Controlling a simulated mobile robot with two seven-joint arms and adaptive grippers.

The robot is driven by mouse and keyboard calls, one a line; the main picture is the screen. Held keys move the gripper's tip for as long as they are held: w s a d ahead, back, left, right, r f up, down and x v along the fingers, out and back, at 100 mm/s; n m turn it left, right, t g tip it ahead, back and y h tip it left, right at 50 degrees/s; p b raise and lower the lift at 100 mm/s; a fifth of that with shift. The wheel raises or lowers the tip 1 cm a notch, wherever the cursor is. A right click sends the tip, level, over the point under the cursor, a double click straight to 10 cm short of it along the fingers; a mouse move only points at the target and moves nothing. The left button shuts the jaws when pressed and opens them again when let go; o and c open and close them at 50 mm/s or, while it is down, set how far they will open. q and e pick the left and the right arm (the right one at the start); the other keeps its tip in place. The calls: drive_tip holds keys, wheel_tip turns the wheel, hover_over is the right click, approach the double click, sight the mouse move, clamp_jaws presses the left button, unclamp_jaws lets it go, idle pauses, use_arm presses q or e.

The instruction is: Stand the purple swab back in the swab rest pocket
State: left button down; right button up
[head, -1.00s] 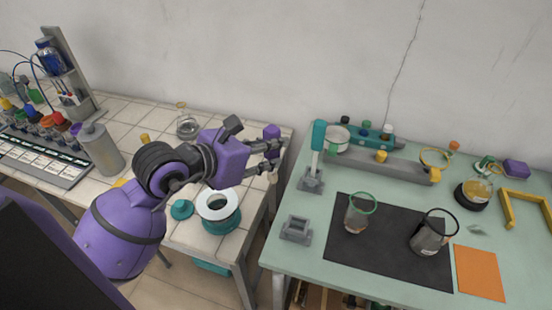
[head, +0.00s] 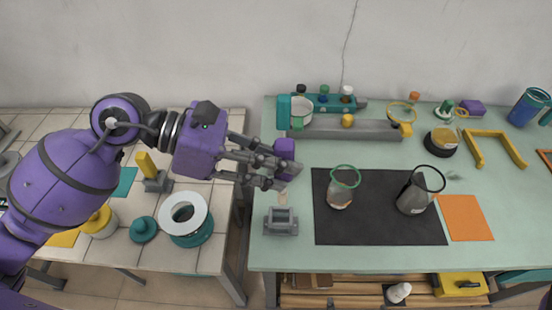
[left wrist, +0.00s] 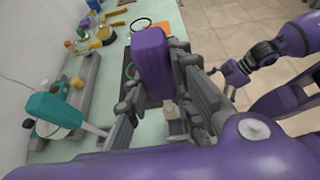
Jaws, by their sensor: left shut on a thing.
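My left gripper (head: 274,171) is shut on the purple swab (head: 285,148), whose block-like handle stands up from the fingers. Its pale tip (head: 283,197) points down below them. The swab looks roughly upright, just above and behind an empty grey rest pocket (head: 282,221) near the left edge of the green table. I cannot tell the gap between tip and pocket. In the left wrist view the purple handle (left wrist: 151,62) stands between the fingers and hides part of the table. My right gripper (left wrist: 234,76) shows small at the right there; its opening is unclear.
A teal-handled piece (head: 284,111) stands behind my left gripper. A black mat (head: 375,222) with two beakers lies right of the pocket. A grey bar (head: 350,130) runs along the back. A gap separates the tiled table (head: 110,250) from the green table.

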use_arm(q)
drive_tip(key=shift+r, duration=0.1)
use_arm(e)
drive_tip(key=shift+a, duration=0.2)
use_arm(q)
drive_tip(key=shift+a, duration=0.1)
drive_tip(key=shift+f+b, duration=0.35)
drive_tip(key=shift+f, duration=0.25)
drive_tip(key=shift+f+b, duration=0.4)
drive_tip(key=shift+f, duration=0.35)
drive_tip(key=shift+f+b, duration=0.4)
drive_tip(key=shift+f, duration=0.35)
drive_tip(key=shift+f+b, duration=0.45)
drive_tip(key=shift+f, duration=0.25)
use_arm(e)
drive_tip(key=shift+s+d+f, duration=0.2)
drive_tip(key=shift+s+f, duration=0.05)
drive_tip(key=shift+f, duration=0.55)
drive_tip(key=shift+s+d+f, duration=0.15)
drive_tip(key=shift+s+f, duration=0.05)
drive_tip(key=shift+f, duration=0.55)
